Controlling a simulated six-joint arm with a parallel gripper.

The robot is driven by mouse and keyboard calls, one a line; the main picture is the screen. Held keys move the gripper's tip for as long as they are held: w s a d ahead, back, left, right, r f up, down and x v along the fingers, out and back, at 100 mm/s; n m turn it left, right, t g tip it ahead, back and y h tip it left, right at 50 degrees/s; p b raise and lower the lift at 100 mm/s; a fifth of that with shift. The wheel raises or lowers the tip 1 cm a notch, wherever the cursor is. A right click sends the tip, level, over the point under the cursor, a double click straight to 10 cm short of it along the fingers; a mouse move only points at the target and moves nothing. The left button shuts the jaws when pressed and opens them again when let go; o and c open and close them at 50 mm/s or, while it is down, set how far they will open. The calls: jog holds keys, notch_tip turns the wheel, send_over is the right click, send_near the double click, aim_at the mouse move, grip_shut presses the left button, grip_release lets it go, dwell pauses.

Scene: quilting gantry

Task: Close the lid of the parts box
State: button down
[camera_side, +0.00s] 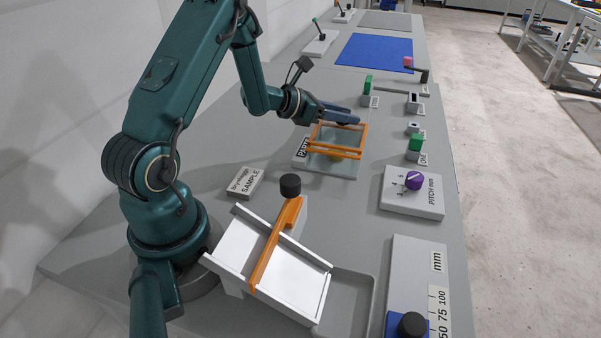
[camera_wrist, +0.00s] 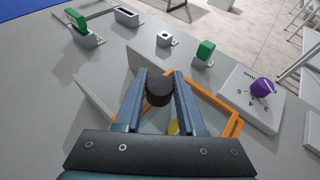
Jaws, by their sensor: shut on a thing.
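The parts box (camera_side: 343,174) is a grey, low box beside a label reading PARTS. Its orange-framed lid (camera_side: 364,142) stands raised at a tilt above it, and the frame also shows in the wrist view (camera_wrist: 221,104). A yellow item (camera_wrist: 174,128) shows within the frame. My gripper (camera_side: 352,117) is at the lid's far edge in the side view. In the wrist view its two blue-grey fingers (camera_wrist: 159,84) are shut on a black round knob (camera_wrist: 158,94). The fingers hide the knob in the side view.
Green switches (camera_side: 416,143) and a purple pitch dial (camera_side: 413,181) stand right of the box. A white sloped tray with an orange bar (camera_side: 272,246) and black knob (camera_side: 290,184) stands in front. A SAMPLE block (camera_side: 245,182) lies at left.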

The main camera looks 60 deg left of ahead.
aim_at(323, 133)
jog(key=shift+s+d, duration=0.6)
jog(key=shift+d, duration=0.15)
jog(key=c, duration=0.5)
grip_release()
jog(key=shift+a, duration=0.1)
jog(key=shift+s+r, duration=0.1)
jog(key=shift+s, duration=0.1)
jog(key=shift+v, duration=2.35)
